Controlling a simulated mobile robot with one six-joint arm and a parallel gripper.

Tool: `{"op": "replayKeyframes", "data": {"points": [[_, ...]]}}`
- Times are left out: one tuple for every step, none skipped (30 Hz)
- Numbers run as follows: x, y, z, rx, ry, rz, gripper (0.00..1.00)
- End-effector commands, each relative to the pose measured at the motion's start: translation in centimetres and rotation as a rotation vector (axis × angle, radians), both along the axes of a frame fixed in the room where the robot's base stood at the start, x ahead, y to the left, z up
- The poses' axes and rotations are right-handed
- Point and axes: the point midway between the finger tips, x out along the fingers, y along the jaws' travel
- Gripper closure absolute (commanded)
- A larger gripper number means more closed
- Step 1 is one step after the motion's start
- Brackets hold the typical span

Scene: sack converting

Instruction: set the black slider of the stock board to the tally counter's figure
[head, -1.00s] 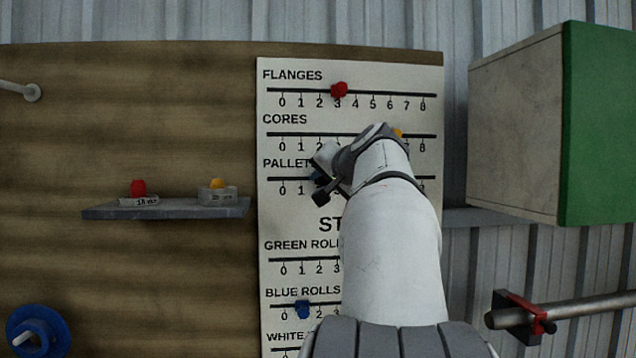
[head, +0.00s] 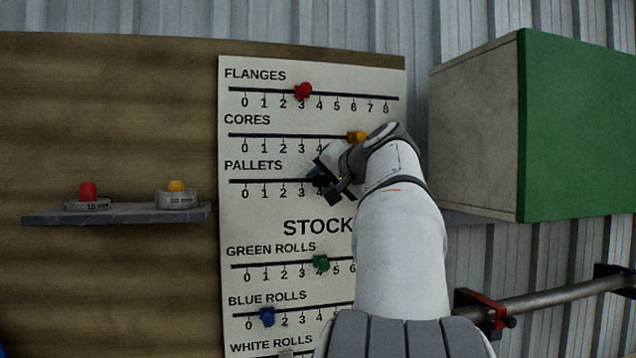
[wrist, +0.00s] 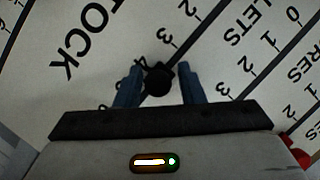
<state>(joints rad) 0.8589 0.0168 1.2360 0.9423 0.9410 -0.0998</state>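The stock board (head: 285,212) is a white panel with several numbered scales. The black slider (wrist: 159,79) sits on the PALLETS scale, beside the figure 4 in the wrist view. In the head view, the slider is partly hidden by my gripper (head: 329,182). In the wrist view, the two blue-grey fingers of my gripper (wrist: 160,82) stand on either side of the slider and appear closed on it, though thin gaps show beside its round knob. I do not see a tally counter in either view.
Other sliders are red (head: 303,91), yellow (head: 357,137), green (head: 321,263) and blue (head: 267,317). A grey shelf (head: 120,215) holds two small pieces, red-topped and yellow-topped. A green-sided box (head: 575,125) juts out right of the board, above a metal bar (head: 560,297).

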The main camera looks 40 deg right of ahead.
Motion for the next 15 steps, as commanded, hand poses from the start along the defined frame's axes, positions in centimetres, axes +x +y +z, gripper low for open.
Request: {"op": "replayKeyframes", "data": {"points": [[0.0,0.0,-0.1,0.000,0.001,0.001,0.60],[0.0,0.0,-0.1,0.001,0.001,0.001,0.58],[0.1,0.0,-0.1,0.001,0.001,0.001,0.55],[0.1,0.0,-0.1,0.002,0.002,0.002,0.55],[0.1,0.0,-0.1,0.002,0.002,0.002,0.55],[0.1,0.1,-0.1,0.002,0.002,0.002,0.55],[0.1,0.1,-0.1,0.002,0.002,0.002,0.55],[0.1,0.1,-0.2,0.002,0.003,0.003,0.55],[0.1,0.1,-0.2,0.002,0.003,0.002,0.55],[0.0,0.1,-0.2,0.002,0.003,0.001,0.55],[-0.2,0.1,-0.1,0.002,0.003,0.001,0.55],[-0.4,0.1,-0.1,0.002,0.003,0.001,0.55],[-0.7,0.1,0.0,0.001,0.002,0.000,0.55],[-1.1,0.1,0.1,0.001,0.001,0.000,0.55],[-1.7,0.1,0.2,0.001,0.001,-0.002,0.55]]}}
